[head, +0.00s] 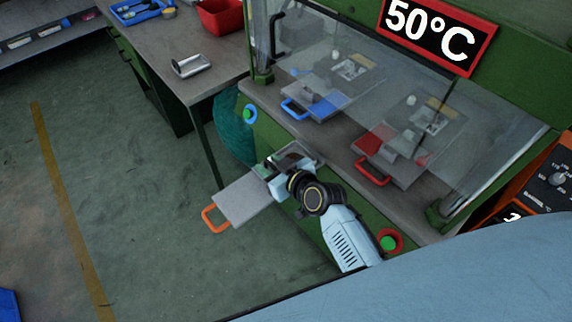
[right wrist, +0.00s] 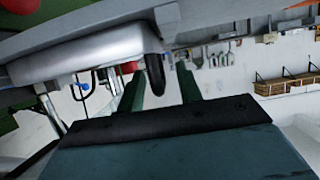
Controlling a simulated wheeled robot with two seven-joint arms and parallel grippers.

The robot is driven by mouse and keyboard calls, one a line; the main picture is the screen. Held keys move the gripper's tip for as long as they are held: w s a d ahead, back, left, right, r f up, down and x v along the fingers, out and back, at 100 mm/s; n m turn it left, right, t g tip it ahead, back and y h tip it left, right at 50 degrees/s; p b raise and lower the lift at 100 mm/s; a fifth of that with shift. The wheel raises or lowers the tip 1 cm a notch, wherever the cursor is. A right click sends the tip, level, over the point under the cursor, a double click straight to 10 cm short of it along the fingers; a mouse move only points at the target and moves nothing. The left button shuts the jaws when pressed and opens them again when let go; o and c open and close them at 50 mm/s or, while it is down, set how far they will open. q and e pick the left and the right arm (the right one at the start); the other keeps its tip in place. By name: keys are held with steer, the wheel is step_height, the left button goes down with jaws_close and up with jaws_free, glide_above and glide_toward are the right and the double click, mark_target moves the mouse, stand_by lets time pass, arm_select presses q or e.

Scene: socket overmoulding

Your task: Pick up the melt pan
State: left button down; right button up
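A shallow grey metal pan, which I take for the melt pan (head: 307,157), is at the front left edge of the machine bench, partly hidden by my right gripper. In the right wrist view the metal pan (right wrist: 95,55) shows above the gripper, with its dark handle (right wrist: 155,75) pointing toward it. My right gripper (head: 281,172) is at the pan in the head view. In the right wrist view its fingers (right wrist: 158,90) are apart, one on each side of the handle, with gaps visible. My left gripper is not in view.
A grey plate with an orange handle (head: 245,198) juts left beside my gripper. Blue-handled (head: 318,100) and red-handled (head: 400,158) trays sit behind the clear guard (head: 330,60). A side table (head: 160,40) holds a silver scoop-like container (head: 190,66) and a red bin (head: 220,15).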

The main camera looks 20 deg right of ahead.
steer(key=shift+r, duration=0.1)
jaws_close()
